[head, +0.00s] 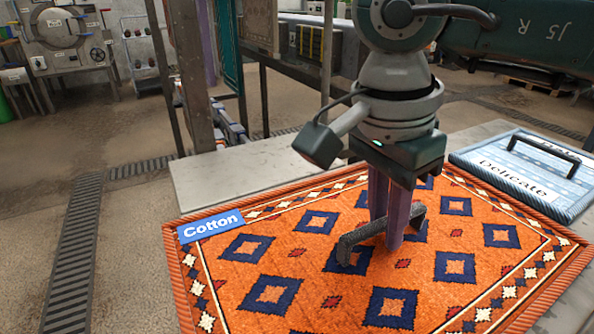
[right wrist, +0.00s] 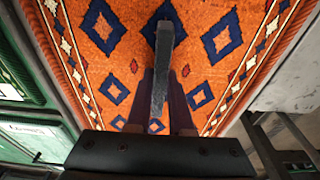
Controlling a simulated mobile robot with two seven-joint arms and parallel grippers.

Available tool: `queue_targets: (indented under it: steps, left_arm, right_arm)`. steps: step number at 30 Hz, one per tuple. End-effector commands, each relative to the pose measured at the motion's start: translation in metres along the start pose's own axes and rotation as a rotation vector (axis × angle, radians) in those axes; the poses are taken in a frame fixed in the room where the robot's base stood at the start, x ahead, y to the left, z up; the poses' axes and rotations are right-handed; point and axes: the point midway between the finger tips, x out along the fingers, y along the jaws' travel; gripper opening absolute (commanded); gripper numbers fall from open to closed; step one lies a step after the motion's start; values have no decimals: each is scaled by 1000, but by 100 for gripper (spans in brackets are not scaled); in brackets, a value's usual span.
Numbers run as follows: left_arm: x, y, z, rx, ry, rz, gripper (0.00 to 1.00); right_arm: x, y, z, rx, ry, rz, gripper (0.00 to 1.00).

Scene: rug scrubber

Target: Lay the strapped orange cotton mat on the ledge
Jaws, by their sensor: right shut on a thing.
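The orange cotton mat (head: 270,255) has blue diamonds, a patterned border and a blue "Cotton" label at its left corner. Its dark strap handle (head: 352,238) arches over the middle. My right gripper (head: 392,225) points down and is shut on this strap; the right wrist view shows the strap (right wrist: 161,70) between the fingers. The mat lies flat over a pale grey ledge (head: 235,170), its left part reaching out past the ledge over the floor. I cannot tell whether the mat touches the ledge. My left gripper is not in view.
A light blue "Delicate" mat (head: 525,172) with a dark handle lies on the grey surface at right. Green-edged items (right wrist: 25,120) show at left in the right wrist view. A post and metal frame (head: 190,75) stand behind the ledge. Floor at left is open.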

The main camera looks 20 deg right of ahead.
Motion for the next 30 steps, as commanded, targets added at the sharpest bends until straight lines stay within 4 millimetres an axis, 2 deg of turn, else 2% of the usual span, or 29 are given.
queue_targets:
  steps: [5,6,14,23,30]
  left_arm:
    - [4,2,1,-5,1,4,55]
    - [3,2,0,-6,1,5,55]
    - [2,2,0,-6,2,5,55]
    - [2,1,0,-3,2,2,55]
    - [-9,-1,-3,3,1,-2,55]
  right_arm:
    - [4,0,0,1,0,-2,0]
    - [2,-1,0,1,0,-2,24]
    - [3,0,0,1,0,-1,53]
    - [2,0,0,0,0,1,55]
    - [-11,0,-2,1,1,0,55]
